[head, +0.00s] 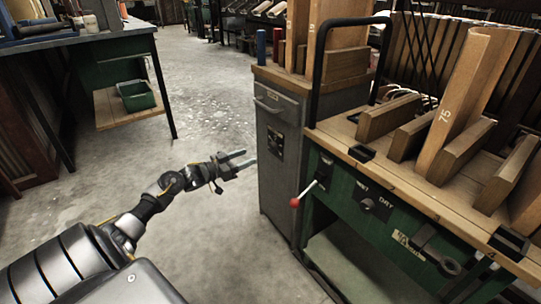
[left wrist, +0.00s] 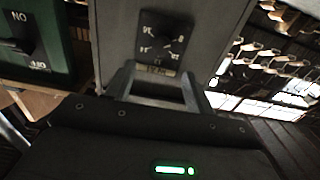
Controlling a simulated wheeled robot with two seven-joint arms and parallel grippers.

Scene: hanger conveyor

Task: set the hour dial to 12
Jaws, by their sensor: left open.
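A dark dial plate (head: 276,143) sits on the front of the narrow grey cabinet (head: 272,186). In the left wrist view the dial (left wrist: 165,38) shows close up, with a small black knob and pale marks around it. The marks are too small and tilted to read surely, so I cannot tell the setting. A label strip lies along one edge of the plate. My left gripper (head: 243,160) is open and empty, pointing at the cabinet front, apart from the knob. Its fingers (left wrist: 160,82) frame the label side of the dial. My right gripper is not in view.
A green machine (head: 375,222) stands right of the cabinet, with a red-knobbed lever (head: 296,202), a WET/DRY switch (head: 369,203) and wooden boards on top. A black tubular rail (head: 318,70) rises beside it. A workbench (head: 75,42) stands at left. The floor between is clear.

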